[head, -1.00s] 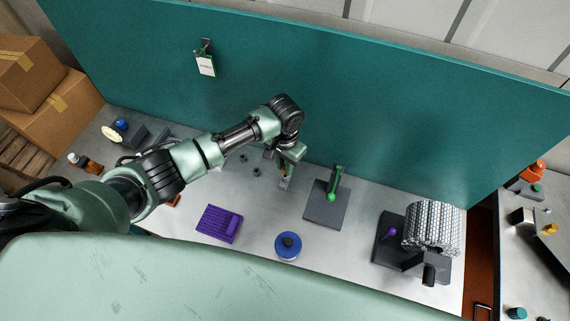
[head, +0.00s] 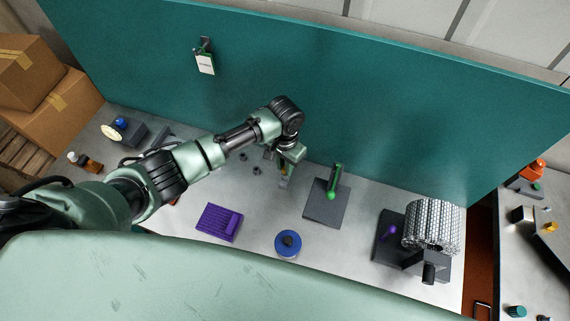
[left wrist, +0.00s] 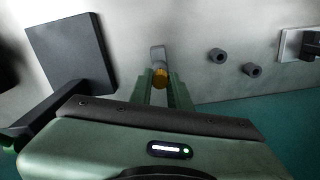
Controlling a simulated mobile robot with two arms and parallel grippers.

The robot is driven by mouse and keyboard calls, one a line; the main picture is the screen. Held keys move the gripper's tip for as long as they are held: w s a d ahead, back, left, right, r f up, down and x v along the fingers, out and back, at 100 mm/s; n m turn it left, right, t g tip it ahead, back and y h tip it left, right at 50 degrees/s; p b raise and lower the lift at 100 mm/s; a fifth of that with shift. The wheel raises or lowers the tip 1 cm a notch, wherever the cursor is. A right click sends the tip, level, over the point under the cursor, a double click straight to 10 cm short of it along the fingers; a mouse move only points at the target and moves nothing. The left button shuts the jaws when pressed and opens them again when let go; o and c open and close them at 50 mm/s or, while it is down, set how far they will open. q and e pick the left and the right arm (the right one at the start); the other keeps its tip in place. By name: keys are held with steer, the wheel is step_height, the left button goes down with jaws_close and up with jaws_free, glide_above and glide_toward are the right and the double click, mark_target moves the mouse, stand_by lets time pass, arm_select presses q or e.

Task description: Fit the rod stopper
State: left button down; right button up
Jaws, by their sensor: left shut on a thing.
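My left gripper (head: 285,172) hangs over the middle of the table. In the left wrist view its fingers (left wrist: 160,92) are shut on a small orange-yellow piece (left wrist: 160,77). A pale grey block-like part (left wrist: 157,54) shows just beyond that piece; I cannot tell whether they touch. Two small dark grey ring-like pieces (head: 242,158) lie on the table beside the gripper, and they also show in the left wrist view (left wrist: 217,55). My right gripper is not in view.
A purple tray (head: 218,222) and a blue round item (head: 287,244) lie nearer me on the table. A dark stand with a beaded silver drum (head: 432,226) is at the right. A teal wall panel (head: 330,100) closes off the back. Cardboard boxes (head: 50,100) stand at the left.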

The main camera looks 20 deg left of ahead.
arm_select(q)
steer(key=shift+f+b, duration=0.35)
steer(key=shift+f, duration=0.35)
steer(key=shift+f, duration=0.15)
steer(key=c, duration=1.3)
jaws_free()
steer(key=shift+o, duration=0.2)
step_height(320, 180, up, 6)
steer(key=shift+r+b, duration=0.15)
steer(key=shift+b, duration=0.65)
steer(key=shift+r, duration=0.75)
